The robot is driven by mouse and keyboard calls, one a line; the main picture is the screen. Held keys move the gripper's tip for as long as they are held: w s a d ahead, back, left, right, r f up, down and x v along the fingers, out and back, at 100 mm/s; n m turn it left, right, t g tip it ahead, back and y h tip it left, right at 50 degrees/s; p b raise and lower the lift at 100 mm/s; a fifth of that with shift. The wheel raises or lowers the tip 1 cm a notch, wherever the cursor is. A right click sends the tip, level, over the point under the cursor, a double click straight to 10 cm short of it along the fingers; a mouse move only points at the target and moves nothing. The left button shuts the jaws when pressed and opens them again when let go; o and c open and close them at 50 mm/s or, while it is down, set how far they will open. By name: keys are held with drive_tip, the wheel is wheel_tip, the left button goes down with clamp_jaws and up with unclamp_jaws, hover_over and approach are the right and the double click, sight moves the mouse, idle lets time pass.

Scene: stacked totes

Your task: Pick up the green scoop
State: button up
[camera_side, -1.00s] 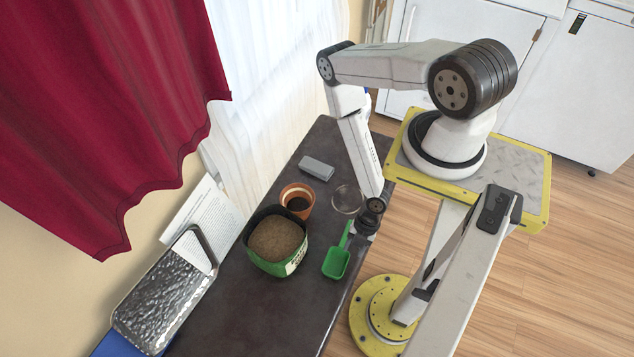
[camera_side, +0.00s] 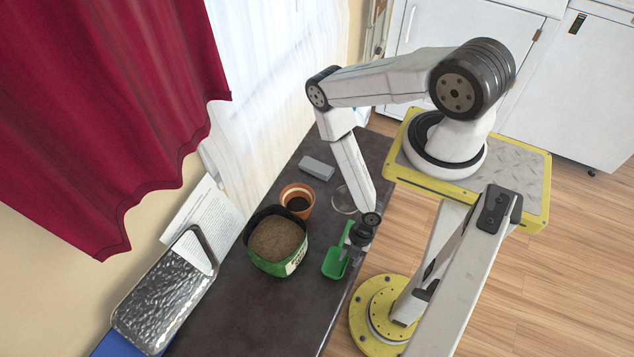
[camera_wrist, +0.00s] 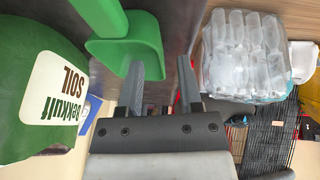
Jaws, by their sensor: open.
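The green scoop (camera_side: 335,263) lies on the dark table near its right edge, beside the bag of soil. In the wrist view the scoop (camera_wrist: 126,48) is at upper left, with its handle running up out of frame. My gripper (camera_side: 352,254) is open, low over the table at the scoop's right side. In the wrist view its two fingers (camera_wrist: 160,78) are apart. The left finger overlaps the scoop's bowl, and the bowl's right edge shows in the gap. I cannot tell whether they touch.
The open green soil bag (camera_side: 279,240) stands left of the scoop. A terracotta pot (camera_side: 298,196), a clear round dish (camera_side: 344,199) and a grey block (camera_side: 317,168) are farther back. A textured metal tray (camera_side: 165,300) lies at lower left. The front tabletop is clear.

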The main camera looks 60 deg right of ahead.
sight(333, 268)
drive_tip(key=shift+x, duration=1.45)
clamp_jaws()
